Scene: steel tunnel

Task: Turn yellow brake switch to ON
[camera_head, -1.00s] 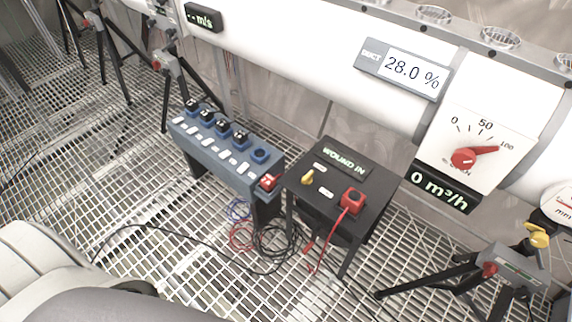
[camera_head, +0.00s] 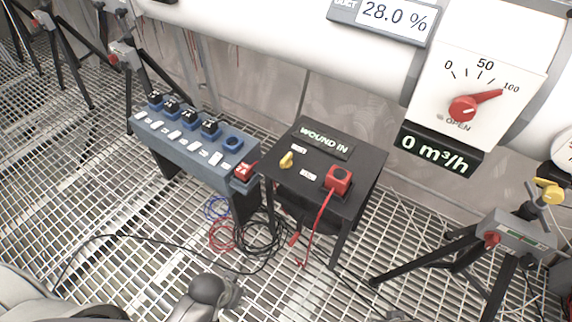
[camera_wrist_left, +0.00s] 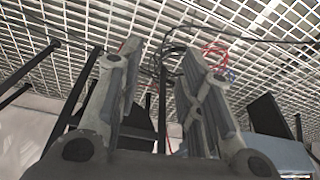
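The small yellow switch (camera_head: 287,159) sits on top of a black table (camera_head: 350,205) with a "WOUND IN" display (camera_head: 327,143). It points up and slightly right, between two white labels too small to read. My left gripper (camera_head: 234,291) is low at the bottom of the head view, in front of the table and well apart from the switch. In the left wrist view its two fingers (camera_wrist_left: 160,60) are spread with nothing between them, so it is open. The switch is not visible in the wrist view. My right gripper is not in view.
A red block (camera_head: 339,180) with a red cable stands on the same table. A blue-grey socket bench (camera_head: 190,150) is to its left. Loose cables (camera_head: 255,240) lie on the grating floor. A tripod (camera_head: 500,240) stands at the right; a pipe runs behind.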

